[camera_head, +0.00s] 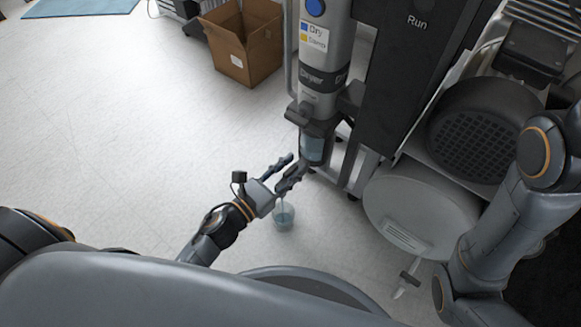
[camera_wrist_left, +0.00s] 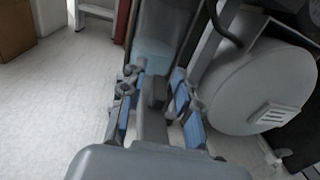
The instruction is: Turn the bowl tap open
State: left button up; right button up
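The dryer (camera_head: 320,85) is a tall grey column with a clear bluish bowl (camera_head: 313,147) at its lower end. My left gripper (camera_head: 293,164) is just below and left of the bowl, with its fingers pointing up towards it. In the left wrist view its two fingers (camera_wrist_left: 153,88) stand apart. The bowl (camera_wrist_left: 152,52) shows beyond them, and a dark grey part (camera_wrist_left: 155,92), perhaps the tap, lies between them. I cannot tell whether the fingers touch it. A clear cup (camera_head: 283,217) stands on the floor below the gripper. My right gripper is out of view.
A round light-grey tank (camera_head: 420,210) stands close on the right, also large in the left wrist view (camera_wrist_left: 255,75). An open cardboard box (camera_head: 245,45) sits at the back. The floor at left is clear.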

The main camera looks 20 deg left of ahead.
pick_arm(q)
jog(key=v, duration=1.2)
jog(key=shift+d, duration=0.1)
